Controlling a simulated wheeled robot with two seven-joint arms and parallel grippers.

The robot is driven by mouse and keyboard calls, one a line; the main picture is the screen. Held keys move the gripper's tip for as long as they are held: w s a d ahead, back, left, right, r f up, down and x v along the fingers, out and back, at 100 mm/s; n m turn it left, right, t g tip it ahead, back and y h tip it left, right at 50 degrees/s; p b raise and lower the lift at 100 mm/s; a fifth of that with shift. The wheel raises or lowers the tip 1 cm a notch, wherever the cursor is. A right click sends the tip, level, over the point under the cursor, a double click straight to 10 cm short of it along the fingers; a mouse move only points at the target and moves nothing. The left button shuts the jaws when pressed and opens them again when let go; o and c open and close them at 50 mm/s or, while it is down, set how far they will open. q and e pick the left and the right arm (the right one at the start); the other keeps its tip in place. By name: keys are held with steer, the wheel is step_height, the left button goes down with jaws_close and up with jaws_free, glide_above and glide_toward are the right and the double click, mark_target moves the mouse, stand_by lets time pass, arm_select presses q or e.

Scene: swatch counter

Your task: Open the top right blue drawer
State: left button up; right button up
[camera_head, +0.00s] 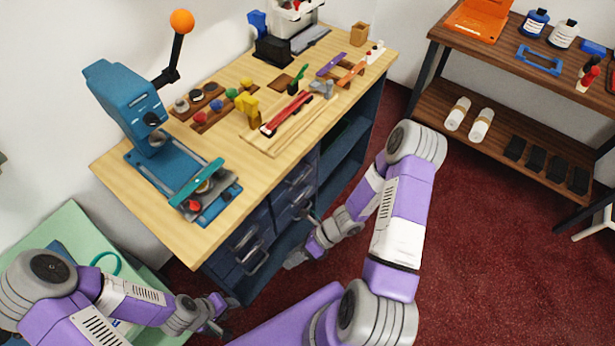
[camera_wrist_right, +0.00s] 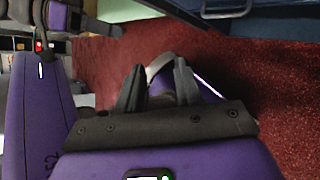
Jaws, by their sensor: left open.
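The top right blue drawer (camera_head: 297,171) is in the front of the workbench, under the wooden top. It looks shut, with a grey bar handle. My right gripper (camera_head: 302,257) is low in front of the drawers, below that drawer and apart from it. In the right wrist view its two dark fingers (camera_wrist_right: 158,88) stand apart with nothing between them. My left gripper (camera_head: 220,312) is open near the bench's lower left corner, away from the drawer.
More blue drawers (camera_head: 246,240) sit to the left and below. The wooden bench top (camera_head: 225,225) overhangs the drawer fronts and carries a blue press (camera_head: 130,100) and tools. A shelf (camera_head: 520,140) stands at right; red carpet (camera_head: 490,270) between is clear.

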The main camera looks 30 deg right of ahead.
steer(key=w+d+r+m+t+h, duration=0.3)
steer(key=w+d+m+t, duration=0.4)
steer(key=d+m, duration=0.25)
steer(key=w+d+r+m+t+h, duration=0.25)
steer(key=w+d+m+t, duration=0.35)
steer(key=d+m, duration=0.35)
steer(key=r+b+x, duration=0.1)
steer(key=x, duration=0.5)
steer(key=shift+w+a+m+b, duration=0.3)
steer(key=shift+w+a+b, duration=0.1)
steer(key=shift+w, duration=0.05)
steer(key=shift+y, duration=0.25)
steer(key=shift+c, duration=0.5)
jaws_close()
